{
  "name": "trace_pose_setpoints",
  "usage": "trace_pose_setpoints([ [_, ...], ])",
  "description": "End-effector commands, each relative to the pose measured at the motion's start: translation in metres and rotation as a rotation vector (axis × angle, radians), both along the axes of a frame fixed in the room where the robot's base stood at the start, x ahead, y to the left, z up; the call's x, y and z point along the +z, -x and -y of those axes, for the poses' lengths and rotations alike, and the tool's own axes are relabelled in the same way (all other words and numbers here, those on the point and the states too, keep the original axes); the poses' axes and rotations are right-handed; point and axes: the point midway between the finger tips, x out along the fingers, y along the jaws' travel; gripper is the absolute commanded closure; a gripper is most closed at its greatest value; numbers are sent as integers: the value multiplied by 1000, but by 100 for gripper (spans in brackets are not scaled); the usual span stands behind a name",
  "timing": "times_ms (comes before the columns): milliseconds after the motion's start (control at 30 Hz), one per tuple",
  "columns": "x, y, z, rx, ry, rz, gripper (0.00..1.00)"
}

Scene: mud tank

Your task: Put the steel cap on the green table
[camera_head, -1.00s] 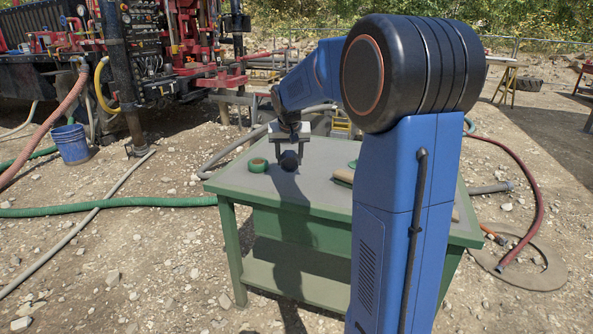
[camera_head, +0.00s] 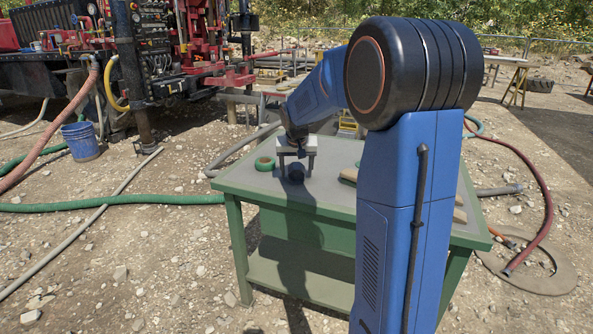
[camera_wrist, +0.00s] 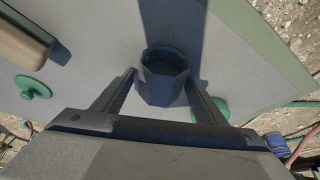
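The steel cap (camera_wrist: 163,75) is a dark, faceted, cup-like piece with its open end toward the wrist camera. In the head view it shows as a small dark shape (camera_head: 297,174). My gripper (camera_wrist: 160,82) has one finger against each side of it and is shut on it. My gripper also shows in the head view (camera_head: 296,168), over the left part of the green table (camera_head: 290,203). The table has a grey top and green rim. The cap is low over or on the tabletop; I cannot tell whether it touches.
A green ring (camera_head: 264,163) lies just left of the cap. A wooden-looking block (camera_wrist: 22,40) and a green knobbed piece (camera_wrist: 32,87) lie on the tabletop in the wrist view. A blue bucket (camera_head: 82,142) and a green hose (camera_head: 120,201) are on the ground at left.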

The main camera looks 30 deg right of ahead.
Motion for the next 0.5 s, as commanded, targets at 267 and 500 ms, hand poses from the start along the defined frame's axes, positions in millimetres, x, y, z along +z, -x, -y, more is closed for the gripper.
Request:
trace_pose_setpoints([
  [267,1,0,0,0,0,0,35],
  [500,21,6,-4,0,1,4,35],
])
